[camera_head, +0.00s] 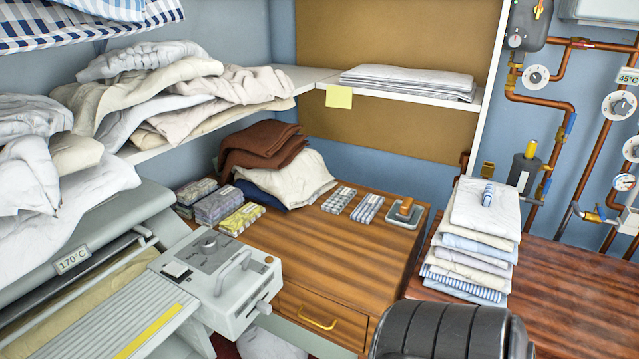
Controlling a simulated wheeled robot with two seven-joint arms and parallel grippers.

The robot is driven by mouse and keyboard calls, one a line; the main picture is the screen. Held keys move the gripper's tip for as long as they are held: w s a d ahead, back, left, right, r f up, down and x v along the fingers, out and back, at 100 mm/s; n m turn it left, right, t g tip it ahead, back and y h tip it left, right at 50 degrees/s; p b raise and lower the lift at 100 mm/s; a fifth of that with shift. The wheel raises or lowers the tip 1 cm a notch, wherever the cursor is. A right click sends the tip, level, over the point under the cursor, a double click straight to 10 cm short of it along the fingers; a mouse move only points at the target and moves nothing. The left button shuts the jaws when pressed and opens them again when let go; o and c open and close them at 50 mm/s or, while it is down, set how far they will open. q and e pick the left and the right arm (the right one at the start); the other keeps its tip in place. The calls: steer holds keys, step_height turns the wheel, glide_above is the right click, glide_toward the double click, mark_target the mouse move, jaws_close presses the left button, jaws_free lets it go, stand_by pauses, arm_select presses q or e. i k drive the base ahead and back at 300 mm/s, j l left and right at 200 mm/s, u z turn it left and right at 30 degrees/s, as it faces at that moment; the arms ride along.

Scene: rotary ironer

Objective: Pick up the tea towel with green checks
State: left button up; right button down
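I cannot make out a tea towel with clear green checks in the head view. Small folded cloth bundles lie on the wooden cabinet: a grey stack (216,203), a yellowish patterned bundle (241,219) in front of it, and two narrow grey-and-white patterned bundles (339,200) and (367,208) farther right. Their patterns are too small to tell exactly. A blue-and-white checked cloth (60,25) lies on the upper shelf at top left. Neither of my grippers is in view.
The ironer (215,270) fills the lower left. A black padded backrest (450,330) stands at bottom centre right, before the cabinet (290,235). A folded linen stack (475,240) stands on the right table (570,290). Pipes (575,130) line the right wall. The cabinet front is mostly clear.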

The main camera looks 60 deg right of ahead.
mark_target(335, 204)
steer(key=z, duration=2.05)
steer(key=k+z, duration=0.1)
